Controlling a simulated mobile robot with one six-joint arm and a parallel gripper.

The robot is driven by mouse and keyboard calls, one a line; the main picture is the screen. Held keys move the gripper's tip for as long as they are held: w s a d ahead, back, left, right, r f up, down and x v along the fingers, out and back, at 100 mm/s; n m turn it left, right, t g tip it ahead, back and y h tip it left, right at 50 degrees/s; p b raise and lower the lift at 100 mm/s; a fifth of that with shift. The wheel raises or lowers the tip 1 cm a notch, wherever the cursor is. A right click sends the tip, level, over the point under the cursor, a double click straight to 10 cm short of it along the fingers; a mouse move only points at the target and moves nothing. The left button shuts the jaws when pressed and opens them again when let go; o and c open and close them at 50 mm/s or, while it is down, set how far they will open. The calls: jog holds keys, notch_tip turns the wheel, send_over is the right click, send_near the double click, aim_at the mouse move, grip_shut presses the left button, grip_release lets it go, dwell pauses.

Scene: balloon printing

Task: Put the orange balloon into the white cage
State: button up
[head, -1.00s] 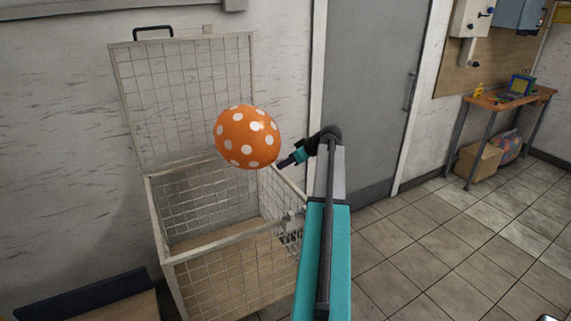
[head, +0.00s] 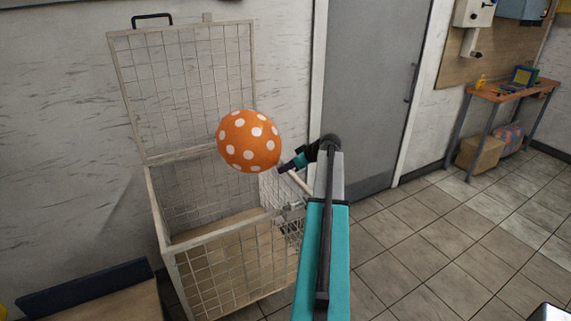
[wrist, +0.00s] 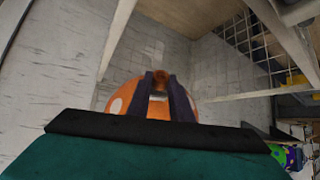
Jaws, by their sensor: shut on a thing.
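The orange balloon (head: 248,141) with white dots is in the middle of the head view, in front of the raised mesh lid and over the cage opening as seen from here. The white cage (head: 212,240) is a wire-mesh box with its lid (head: 185,80) up against the wall. My gripper (head: 284,168) is at the balloon's lower right, shut on it. In the wrist view my two dark fingers (wrist: 161,98) close on the balloon's knot end, and the balloon (wrist: 118,102) shows behind them. The exact height of the balloon over the cage rim is hard to tell.
A grey door (head: 370,100) stands right of the cage.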

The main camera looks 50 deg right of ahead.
jog(key=shift+f+b, duration=2.4)
jog(key=shift+f, duration=0.6)
jog(key=o, duration=0.9)
jog(key=shift+c, duration=0.2)
jog(key=shift+s+a+r, duration=0.65)
jog(key=shift+s+r, duration=0.35)
jog(key=shift+s, duration=0.55)
jog(key=shift+s+a+r, duration=0.6)
jog(key=shift+s+r, duration=0.4)
jog(key=shift+s, duration=0.6)
jog(key=shift+s+a+r, duration=0.65)
jog(key=shift+s+r, duration=0.35)
jog(key=shift+s, duration=0.55)
